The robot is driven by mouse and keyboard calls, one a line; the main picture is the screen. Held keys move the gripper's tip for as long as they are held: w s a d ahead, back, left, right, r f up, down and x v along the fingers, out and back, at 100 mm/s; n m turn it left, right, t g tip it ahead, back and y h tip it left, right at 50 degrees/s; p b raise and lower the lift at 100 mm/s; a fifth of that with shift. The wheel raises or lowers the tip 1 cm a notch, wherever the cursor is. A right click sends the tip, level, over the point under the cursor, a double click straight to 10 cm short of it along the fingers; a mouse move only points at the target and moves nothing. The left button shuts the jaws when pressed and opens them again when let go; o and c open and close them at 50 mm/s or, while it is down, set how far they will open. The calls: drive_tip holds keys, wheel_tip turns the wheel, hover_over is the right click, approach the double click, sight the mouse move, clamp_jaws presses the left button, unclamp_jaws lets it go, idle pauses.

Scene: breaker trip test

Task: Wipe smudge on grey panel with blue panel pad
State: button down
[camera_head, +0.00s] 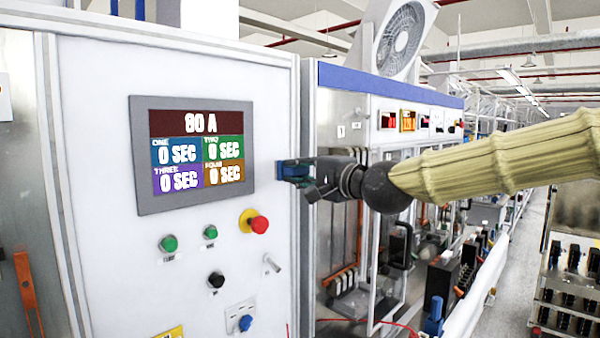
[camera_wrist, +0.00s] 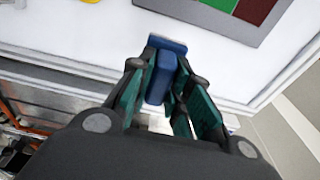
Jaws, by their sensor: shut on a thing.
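The grey panel (camera_head: 143,150) is a grey frame around a lit screen on the white cabinet front. Part of its grey border shows at the top right of the wrist view (camera_wrist: 232,28). I cannot make out a smudge on it. My gripper (camera_head: 308,178) is to the right of the panel, by the cabinet's right edge. It is shut on the blue panel pad (camera_wrist: 160,78), which lies between the green-lined fingers; the pad also shows in the head view (camera_head: 290,171). The pad is apart from the panel in the picture. Whether it touches the cabinet is unclear.
Below the screen, the white cabinet (camera_head: 120,280) carries green buttons (camera_head: 168,243), a red emergency knob (camera_head: 259,224), a black knob (camera_head: 216,280) and a toggle lever (camera_head: 271,263). A glass-fronted rack (camera_head: 345,130) stands behind my arm. An aisle lies at right.

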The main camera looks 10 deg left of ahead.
drive_tip(key=shift+b+v, duration=0.3)
drive_tip(key=shift+v, duration=1.25)
drive_tip(key=shift+w+d, duration=0.15)
drive_tip(key=shift+d, duration=0.05)
